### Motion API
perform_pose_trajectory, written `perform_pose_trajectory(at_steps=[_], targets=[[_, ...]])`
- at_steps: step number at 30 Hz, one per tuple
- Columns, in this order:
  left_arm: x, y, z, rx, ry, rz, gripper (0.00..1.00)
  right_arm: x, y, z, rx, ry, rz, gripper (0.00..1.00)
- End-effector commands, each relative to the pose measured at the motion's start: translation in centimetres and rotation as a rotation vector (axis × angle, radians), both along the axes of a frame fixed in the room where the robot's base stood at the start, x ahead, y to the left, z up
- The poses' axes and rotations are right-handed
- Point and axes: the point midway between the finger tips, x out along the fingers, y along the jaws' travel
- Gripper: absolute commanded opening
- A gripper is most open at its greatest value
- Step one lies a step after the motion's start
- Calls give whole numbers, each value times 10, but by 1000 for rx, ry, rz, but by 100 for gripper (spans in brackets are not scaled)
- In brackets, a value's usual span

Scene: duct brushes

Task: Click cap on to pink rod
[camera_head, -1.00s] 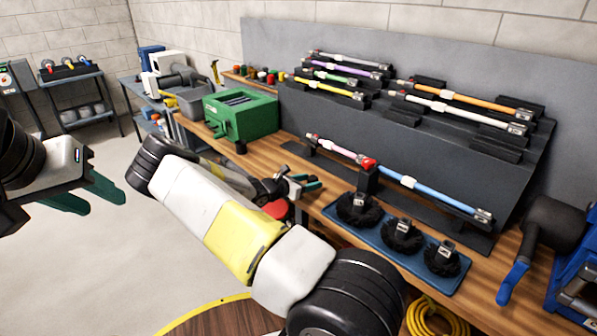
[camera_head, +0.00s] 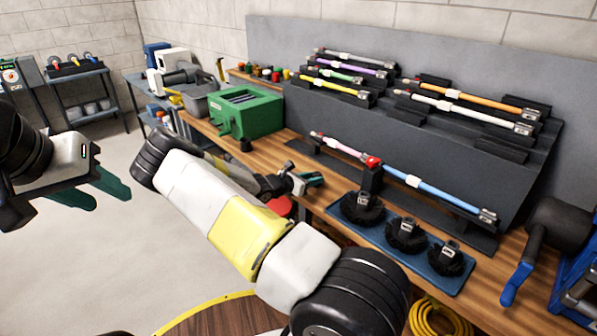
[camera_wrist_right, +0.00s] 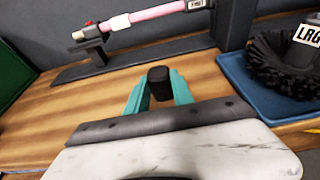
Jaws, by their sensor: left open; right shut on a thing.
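The pink rod (camera_head: 342,147) lies on the low black stand at the bench's middle, with a red piece between it and the blue rod (camera_head: 435,190). In the right wrist view the pink rod (camera_wrist_right: 158,13) crosses the top, its free end to the left. My right gripper (camera_head: 312,180) is shut on a small black cap (camera_wrist_right: 160,82), which sits between the teal fingertips, in front of the rod and apart from it. The cap's underside is hidden. My left gripper (camera_head: 98,190) is open and empty over the floor at the left.
A green box (camera_head: 240,112) stands left of the stand, with a small dark cylinder (camera_head: 246,145) at its front. A blue tray (camera_head: 375,228) with black brushes lies to the right. Other coloured rods rest on the rack behind. Bare wooden bench (camera_wrist_right: 55,110) lies between.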

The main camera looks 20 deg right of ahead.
Motion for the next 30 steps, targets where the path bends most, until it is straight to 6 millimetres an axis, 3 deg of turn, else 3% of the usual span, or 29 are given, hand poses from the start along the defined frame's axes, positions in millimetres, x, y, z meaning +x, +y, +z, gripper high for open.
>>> perform_pose_trajectory(at_steps=[18, 30], targets=[[0, 0, 0, 0, 0, 0, 43, 0, 0, 49, 0, -1, 0, 0], [0, 0, 0, 0, 0, 0, 43, -1, 0, 53, 0, 1, 0, 0]])
